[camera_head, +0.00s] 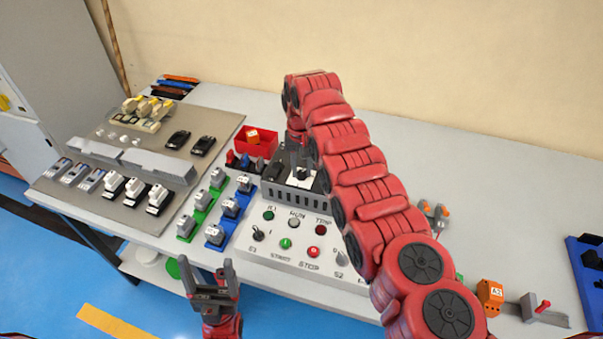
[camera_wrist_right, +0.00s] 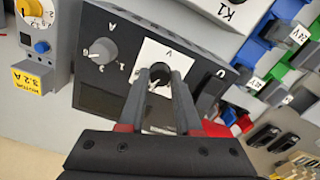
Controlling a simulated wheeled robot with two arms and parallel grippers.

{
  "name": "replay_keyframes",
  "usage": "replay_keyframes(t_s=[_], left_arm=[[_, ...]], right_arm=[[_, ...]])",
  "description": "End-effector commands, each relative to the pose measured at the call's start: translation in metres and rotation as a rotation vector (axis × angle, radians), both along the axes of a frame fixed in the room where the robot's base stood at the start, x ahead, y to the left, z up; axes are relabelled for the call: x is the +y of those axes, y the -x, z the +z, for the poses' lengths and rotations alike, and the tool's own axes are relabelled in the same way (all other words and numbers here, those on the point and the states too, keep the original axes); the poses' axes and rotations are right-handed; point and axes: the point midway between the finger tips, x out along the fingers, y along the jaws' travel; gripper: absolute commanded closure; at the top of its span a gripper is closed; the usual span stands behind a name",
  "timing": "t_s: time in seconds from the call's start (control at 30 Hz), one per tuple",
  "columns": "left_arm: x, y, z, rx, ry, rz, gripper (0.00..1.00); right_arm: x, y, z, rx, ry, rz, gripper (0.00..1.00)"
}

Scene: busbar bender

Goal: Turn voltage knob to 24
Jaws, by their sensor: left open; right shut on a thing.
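The voltage knob (camera_wrist_right: 159,84) is a dark round knob with a white pointer on a white square marked V, on the dark power supply (camera_wrist_right: 110,72). In the right wrist view my right gripper (camera_wrist_right: 160,82) reaches down onto it, with its fingers on either side, shut on the knob. The scale marks around it are hidden or too small to read. In the head view the power supply (camera_head: 318,203) stands behind the button panel, and my right arm hides part of it. My left gripper (camera_head: 208,283) is open and empty at the table's front edge.
A grey knob marked A (camera_wrist_right: 102,50) sits beside the voltage knob. The white button panel (camera_head: 262,252) is in front of the supply. A red bin (camera_head: 258,148) and blue and green terminal rows (camera_head: 207,212) lie to the left.

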Motion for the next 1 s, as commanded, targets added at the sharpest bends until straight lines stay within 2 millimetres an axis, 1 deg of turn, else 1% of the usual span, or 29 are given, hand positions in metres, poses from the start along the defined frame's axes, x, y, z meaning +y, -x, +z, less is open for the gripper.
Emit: replay_keyframes(t_s=[0.03, 0.2, 0.5, 0.73, 1.0], left_arm=[[0.000, 0.000, -0.009, 0.000, 0.000, 0.000, 0.21], [0.000, 0.000, -0.019, 0.000, 0.000, 0.000, 0.21], [0.000, 0.000, -0.026, 0.000, 0.000, 0.000, 0.21], [0.000, 0.000, -0.028, 0.000, 0.000, 0.000, 0.21], [0.000, 0.000, -0.028, 0.000, 0.000, 0.000, 0.21]], right_arm=[[-0.001, 0.000, -0.004, -0.001, -0.001, 0.038, 1.00], [0.000, 0.001, -0.004, 0.003, 0.000, 0.183, 1.00], [0.000, 0.000, -0.001, 0.001, -0.001, 0.365, 1.00], [0.000, 0.000, -0.001, 0.000, -0.001, 0.432, 1.00], [0.000, 0.000, -0.001, 0.001, -0.001, 0.451, 1.00]])
